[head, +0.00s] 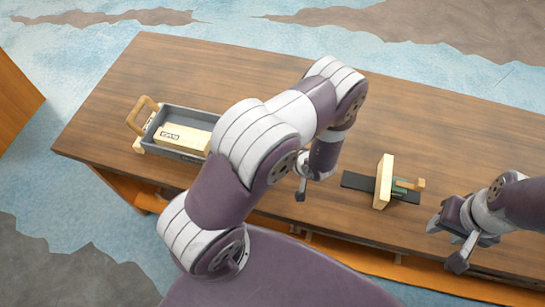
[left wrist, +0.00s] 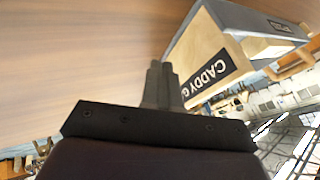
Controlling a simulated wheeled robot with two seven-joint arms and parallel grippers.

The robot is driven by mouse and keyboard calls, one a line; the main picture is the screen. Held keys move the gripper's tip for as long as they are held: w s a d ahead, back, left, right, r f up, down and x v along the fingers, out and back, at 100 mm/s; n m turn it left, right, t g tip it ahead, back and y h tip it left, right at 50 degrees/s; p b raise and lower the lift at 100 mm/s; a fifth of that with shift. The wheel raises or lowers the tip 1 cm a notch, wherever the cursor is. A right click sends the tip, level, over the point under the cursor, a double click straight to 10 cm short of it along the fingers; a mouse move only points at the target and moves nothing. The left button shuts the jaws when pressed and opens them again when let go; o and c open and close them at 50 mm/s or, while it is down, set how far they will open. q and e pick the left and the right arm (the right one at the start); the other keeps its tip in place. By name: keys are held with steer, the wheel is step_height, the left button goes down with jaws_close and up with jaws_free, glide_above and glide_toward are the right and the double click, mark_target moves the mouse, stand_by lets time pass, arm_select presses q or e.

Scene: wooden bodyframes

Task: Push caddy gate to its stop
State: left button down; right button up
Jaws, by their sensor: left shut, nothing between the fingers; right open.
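I cannot tell whether that block is the lettered part. My left arm hides the tray's right end. My left gripper (head: 300,191) is shut and empty, pointing down right of the tray; its fingers (left wrist: 160,84) appear apart from the lettered part. My right gripper (head: 446,243) is open and empty near the table's front edge.
Right of my left gripper, an upright cream board (head: 384,181) stands across a dark strip (head: 357,181), with a green piece and wooden peg at its right. The brown table (head: 440,120) is clear behind them.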

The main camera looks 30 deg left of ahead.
arm_select(q)
steer(key=a, duration=0.1)
steer(key=a+p, duration=0.1)
steer(key=a, duration=0.2)
steer(key=shift+s+a+f+p, duration=0.3)
steer(key=shift+s+a+f, duration=0.1)
steer(key=shift+a, duration=0.15)
